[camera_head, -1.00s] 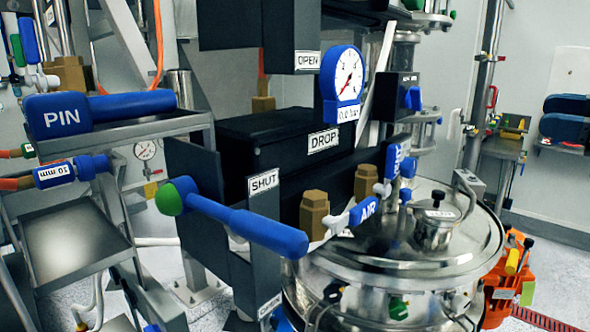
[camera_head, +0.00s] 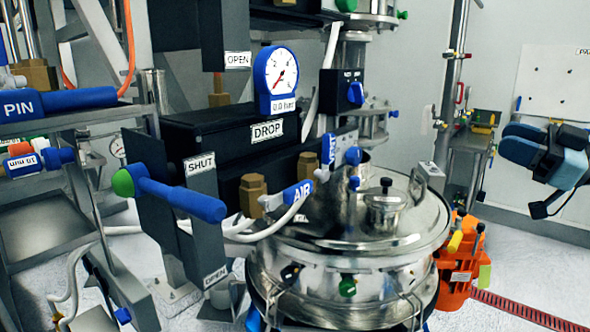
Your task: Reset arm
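My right gripper (camera_head: 545,160), blue and black, shows at the right edge, in front of the pale wall. It is apart from the steel vessel and the valve levers. Its fingers are too small and unclear to tell whether they are open or shut, and I see nothing clearly held in it. My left gripper is not in view.
A lidded steel vessel (camera_head: 350,245) stands at centre. Left of it are a blue lever (camera_head: 180,198) by the SHUT label, a DROP box (camera_head: 215,130), a gauge (camera_head: 281,73) and a blue PIN handle (camera_head: 75,100). An orange device (camera_head: 460,262) sits right. Floor at far right looks clear.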

